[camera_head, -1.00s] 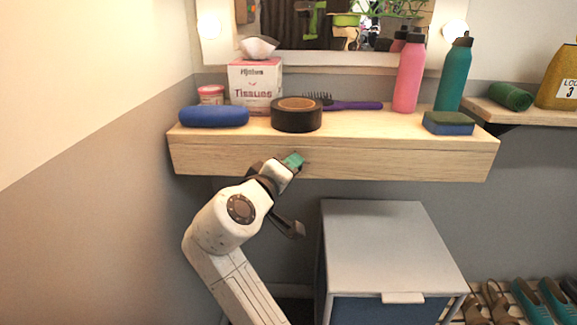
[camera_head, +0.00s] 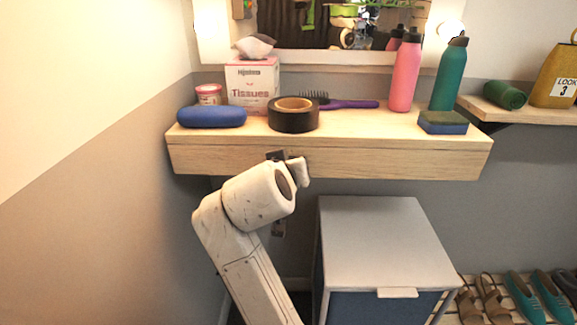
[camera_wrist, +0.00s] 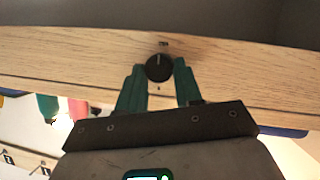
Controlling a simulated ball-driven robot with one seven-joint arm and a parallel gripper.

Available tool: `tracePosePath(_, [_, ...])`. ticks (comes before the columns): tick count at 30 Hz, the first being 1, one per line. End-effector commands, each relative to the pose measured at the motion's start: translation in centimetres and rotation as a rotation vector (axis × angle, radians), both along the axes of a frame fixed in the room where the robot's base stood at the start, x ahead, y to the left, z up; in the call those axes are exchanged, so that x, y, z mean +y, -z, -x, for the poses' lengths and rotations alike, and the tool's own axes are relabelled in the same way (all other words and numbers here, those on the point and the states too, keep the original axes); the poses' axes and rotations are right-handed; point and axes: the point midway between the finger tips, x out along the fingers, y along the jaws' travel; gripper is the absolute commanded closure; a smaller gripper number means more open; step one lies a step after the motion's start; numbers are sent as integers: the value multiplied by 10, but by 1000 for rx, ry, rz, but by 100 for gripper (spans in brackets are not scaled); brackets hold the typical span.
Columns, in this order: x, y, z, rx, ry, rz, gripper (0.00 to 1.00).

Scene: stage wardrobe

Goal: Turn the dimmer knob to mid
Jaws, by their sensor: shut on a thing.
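The dimmer knob (camera_wrist: 159,67) is a round black dial with a pale pointer line, set in the front face of the wooden shelf (camera_head: 400,162). In the wrist view its line points to the top of the picture, and small dark marks sit above and below it. My gripper (camera_wrist: 160,78) has its two teal fingers on either side of the knob, shut on it. In the head view my wrist is against the shelf front, and my arm hides the knob and the fingertips.
On the shelf are a blue case (camera_head: 212,117), tissue box (camera_head: 252,84), black tape roll (camera_head: 293,121), purple brush (camera_head: 350,104), pink bottle (camera_head: 405,75), teal bottle (camera_head: 450,78) and sponge (camera_head: 443,124). A grey-topped cabinet (camera_head: 380,235) stands below, right of my arm.

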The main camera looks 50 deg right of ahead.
Motion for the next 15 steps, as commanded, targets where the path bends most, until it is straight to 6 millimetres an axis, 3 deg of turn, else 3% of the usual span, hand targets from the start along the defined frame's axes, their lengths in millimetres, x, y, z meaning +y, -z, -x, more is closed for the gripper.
tracePosePath(15, [-1, 3, 1, -50, 2, -47, 96])
